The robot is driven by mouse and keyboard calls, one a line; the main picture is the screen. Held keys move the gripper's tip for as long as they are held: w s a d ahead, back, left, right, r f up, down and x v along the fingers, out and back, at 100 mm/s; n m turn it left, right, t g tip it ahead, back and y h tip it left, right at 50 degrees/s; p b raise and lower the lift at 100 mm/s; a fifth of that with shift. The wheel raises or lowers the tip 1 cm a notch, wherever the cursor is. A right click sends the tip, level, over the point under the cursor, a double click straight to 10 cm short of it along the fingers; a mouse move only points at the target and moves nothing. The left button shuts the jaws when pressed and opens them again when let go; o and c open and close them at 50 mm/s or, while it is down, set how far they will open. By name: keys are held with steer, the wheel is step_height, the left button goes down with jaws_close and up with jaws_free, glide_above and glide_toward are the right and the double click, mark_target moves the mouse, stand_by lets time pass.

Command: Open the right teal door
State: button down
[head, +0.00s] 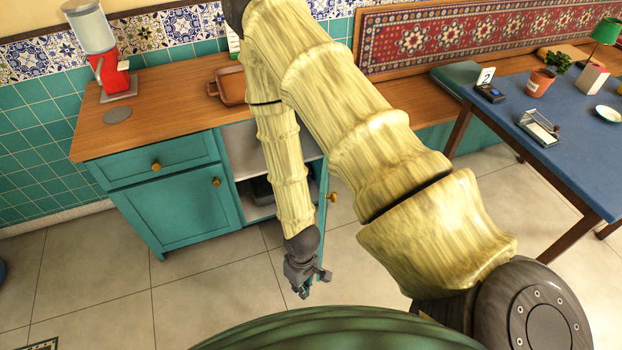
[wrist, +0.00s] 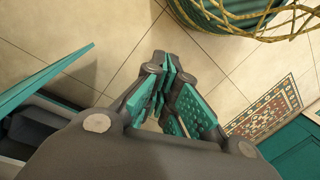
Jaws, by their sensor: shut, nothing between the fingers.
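The right teal door (head: 322,197) of the cabinet stands swung out, mostly hidden behind my arm in the head view. Its round brass knob (head: 333,197) shows just right of my arm. The cabinet's inside (head: 254,190) is exposed, with pale shelves and a dark item. In the wrist view a teal panel (wrist: 45,77), which looks like this door, juts in from the left beside the opening. My gripper (head: 308,287) is shut and empty, pointing down over the floor in front of the cabinet, apart from the door. Its teal-padded fingers (wrist: 168,88) show in the wrist view.
The left teal door (head: 180,218) is closed, under a closed drawer (head: 160,164). The wooden counter (head: 160,98) holds a red machine (head: 113,75) and a brown tray (head: 228,87). A blue table (head: 560,150) stands at the right. Tiled floor (head: 215,285) is open in front.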

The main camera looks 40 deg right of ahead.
steer(key=w+d+r+n+g+h+b, duration=0.1)
steer(key=w+d+r+n, duration=0.2)
steer(key=w, duration=0.5)
steer(key=w+d+r+n+b, duration=0.1)
steer(key=w+r+n, duration=0.1)
steer(key=w+r, duration=0.45)
steer(key=w+d+r+n+h+b, duration=0.2)
steer(key=w+d+r+n+h, duration=0.15)
steer(key=w+d+r, duration=0.65)
steer(key=s+d+p+x, duration=0.1)
steer(key=p+x, duration=0.1)
steer(key=x, duration=0.6)
steer(key=shift+s+d+m+g, duration=0.2)
steer(key=shift+d+m+g, duration=0.1)
steer(key=shift+m, duration=0.05)
steer(key=shift+r, duration=0.1)
